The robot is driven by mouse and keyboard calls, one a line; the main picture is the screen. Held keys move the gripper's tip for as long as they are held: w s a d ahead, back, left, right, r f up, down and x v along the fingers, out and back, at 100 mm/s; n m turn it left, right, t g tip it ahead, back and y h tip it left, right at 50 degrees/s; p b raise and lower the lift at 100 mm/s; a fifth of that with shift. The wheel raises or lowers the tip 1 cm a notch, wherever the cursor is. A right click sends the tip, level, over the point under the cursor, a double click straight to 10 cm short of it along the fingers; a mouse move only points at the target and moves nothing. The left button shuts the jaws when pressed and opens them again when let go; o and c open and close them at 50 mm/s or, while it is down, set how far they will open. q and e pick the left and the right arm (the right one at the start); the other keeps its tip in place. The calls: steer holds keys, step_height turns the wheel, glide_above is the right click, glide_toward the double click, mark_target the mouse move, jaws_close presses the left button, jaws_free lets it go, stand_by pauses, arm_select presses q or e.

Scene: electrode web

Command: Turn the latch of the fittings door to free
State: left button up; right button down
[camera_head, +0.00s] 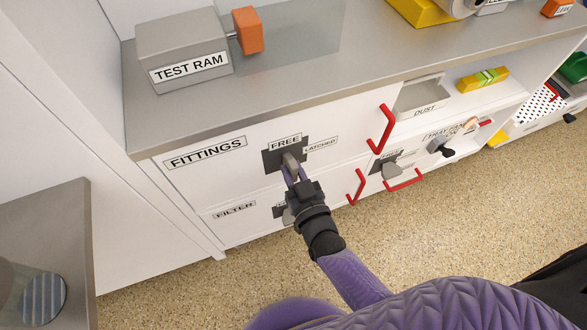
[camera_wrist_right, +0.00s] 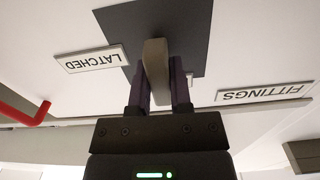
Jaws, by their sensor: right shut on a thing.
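The fittings door (camera_head: 205,175) is a white front panel under the counter, marked FITTINGS, and looks closed. Its latch (camera_head: 289,160) is a grey handle on a dark plate, below the FREE sign (camera_head: 285,142) and left of the LATCHED sign (camera_head: 321,144). The handle looks roughly upright, in line with the FREE sign. My right gripper (camera_head: 292,173) is shut on the latch handle. In the right wrist view the handle (camera_wrist_right: 155,62) sits between the two fingers of the gripper (camera_wrist_right: 159,88). The fingers hide part of the handle. My left gripper is not in view.
A red door handle (camera_head: 381,130) stands out right of the latch. Below are the FILTER door (camera_head: 234,211) and another red handle (camera_head: 356,187). The TEST RAM block (camera_head: 183,52) stands on the counter (camera_head: 300,85). A grey-topped table (camera_head: 55,225) is at left.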

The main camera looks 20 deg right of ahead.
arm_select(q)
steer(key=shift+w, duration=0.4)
arm_select(e)
steer(key=shift+n, duration=0.3)
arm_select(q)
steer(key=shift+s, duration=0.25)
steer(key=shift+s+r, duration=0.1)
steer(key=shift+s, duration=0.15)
arm_select(e)
steer(key=c, duration=0.5)
jaws_free()
steer(key=shift+c, duration=0.2)
steer(key=shift+s, duration=0.3)
arm_select(q)
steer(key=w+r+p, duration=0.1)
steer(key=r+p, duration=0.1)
steer(key=p, duration=0.1)
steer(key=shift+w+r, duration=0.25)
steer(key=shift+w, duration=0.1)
arm_select(e)
steer(key=s, duration=0.9)
steer(key=shift+s+d, duration=0.15)
steer(key=shift+d, duration=0.05)
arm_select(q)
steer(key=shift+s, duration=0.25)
